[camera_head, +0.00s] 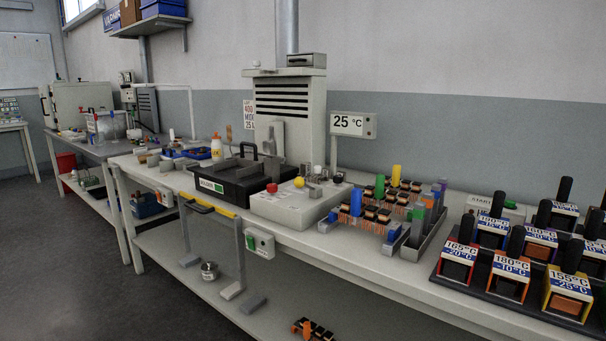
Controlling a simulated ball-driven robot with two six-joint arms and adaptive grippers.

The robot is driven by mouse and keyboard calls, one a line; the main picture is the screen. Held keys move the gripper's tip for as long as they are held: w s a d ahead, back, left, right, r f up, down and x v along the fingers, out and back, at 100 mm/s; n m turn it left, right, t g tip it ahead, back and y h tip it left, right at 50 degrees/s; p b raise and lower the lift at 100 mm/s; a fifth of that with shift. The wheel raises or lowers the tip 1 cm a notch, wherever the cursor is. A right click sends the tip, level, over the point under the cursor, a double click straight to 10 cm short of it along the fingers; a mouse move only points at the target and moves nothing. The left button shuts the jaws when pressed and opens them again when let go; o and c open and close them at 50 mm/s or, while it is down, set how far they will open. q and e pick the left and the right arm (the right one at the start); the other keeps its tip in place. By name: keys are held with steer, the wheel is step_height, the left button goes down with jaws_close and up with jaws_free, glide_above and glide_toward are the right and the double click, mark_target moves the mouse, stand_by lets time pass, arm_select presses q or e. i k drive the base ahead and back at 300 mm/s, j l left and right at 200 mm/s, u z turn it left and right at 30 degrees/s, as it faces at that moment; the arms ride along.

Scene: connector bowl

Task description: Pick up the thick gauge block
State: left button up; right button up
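I cannot tell for sure which thing is the thick gauge block. Small grey blocks (153,161) also stand on the left part of the white bench top, too small to tell apart. Neither of my grippers shows in the head view.
Floor at left is clear.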

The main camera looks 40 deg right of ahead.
mark_target(305, 168)
steer(key=i+j+z, duration=0.2)
steer(key=i, duration=0.2)
steer(key=i+j+z, duration=0.2)
steer(key=i, duration=0.25)
steer(key=l, duration=0.1)
